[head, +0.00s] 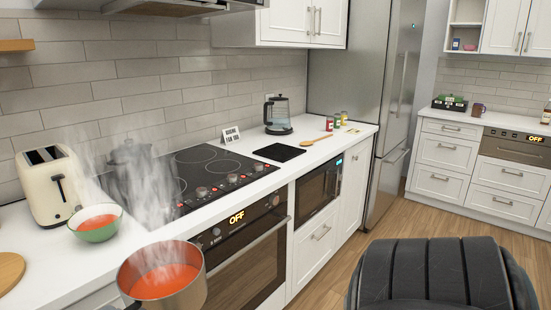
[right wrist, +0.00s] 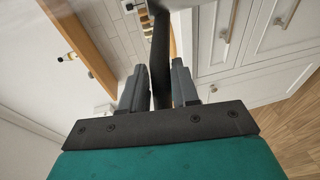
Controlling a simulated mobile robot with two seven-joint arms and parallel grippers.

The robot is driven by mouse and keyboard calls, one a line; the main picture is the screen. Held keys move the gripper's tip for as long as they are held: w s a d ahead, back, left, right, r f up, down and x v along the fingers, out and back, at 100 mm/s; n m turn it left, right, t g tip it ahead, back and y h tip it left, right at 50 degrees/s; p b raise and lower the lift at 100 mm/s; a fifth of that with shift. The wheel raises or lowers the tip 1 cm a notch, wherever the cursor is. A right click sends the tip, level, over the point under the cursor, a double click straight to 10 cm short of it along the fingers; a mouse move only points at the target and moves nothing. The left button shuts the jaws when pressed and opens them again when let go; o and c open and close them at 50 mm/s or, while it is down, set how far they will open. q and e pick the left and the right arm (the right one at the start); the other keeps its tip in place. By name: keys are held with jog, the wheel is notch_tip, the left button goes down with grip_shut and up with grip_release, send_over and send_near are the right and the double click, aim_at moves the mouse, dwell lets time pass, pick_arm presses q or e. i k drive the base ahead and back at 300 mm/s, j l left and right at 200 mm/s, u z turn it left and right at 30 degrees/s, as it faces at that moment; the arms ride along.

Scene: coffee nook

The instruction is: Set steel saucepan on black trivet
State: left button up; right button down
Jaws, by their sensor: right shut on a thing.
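The steel saucepan (head: 196,294) is at the bottom left of the head view, in front of the counter's edge. It is roughly upright, holds orange-red soup and gives off steam. Its black handle (right wrist: 160,45) runs between the fingers of my right gripper (right wrist: 160,88) in the right wrist view, and the gripper is shut on it. The black trivet (head: 279,152) lies flat and bare on the counter, right of the cooktop and well apart from the pan. My left gripper is not in view.
A bowl of soup (head: 94,234) and a toaster (head: 51,187) stand at the left. The cooktop (head: 213,160) holds a steaming pot (head: 131,164). Around the trivet are a sign (head: 231,135), a kettle (head: 277,116) and a wooden spoon (head: 318,140). A black padded shape (head: 440,275) fills the lower right.

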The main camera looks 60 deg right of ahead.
aim_at(274, 156)
jog(key=l+z, duration=0.5)
jog(key=z, duration=0.15)
jog(key=i+l+z, duration=0.1)
jog(key=l, duration=0.25)
jog(key=i+l+z, duration=0.1)
jog(key=l, duration=0.2)
jog(key=i+l+z, duration=0.1)
jog(key=l, duration=0.25)
jog(key=i+l, duration=0.15)
jog(key=l, duration=0.15)
jog(key=z, duration=0.05)
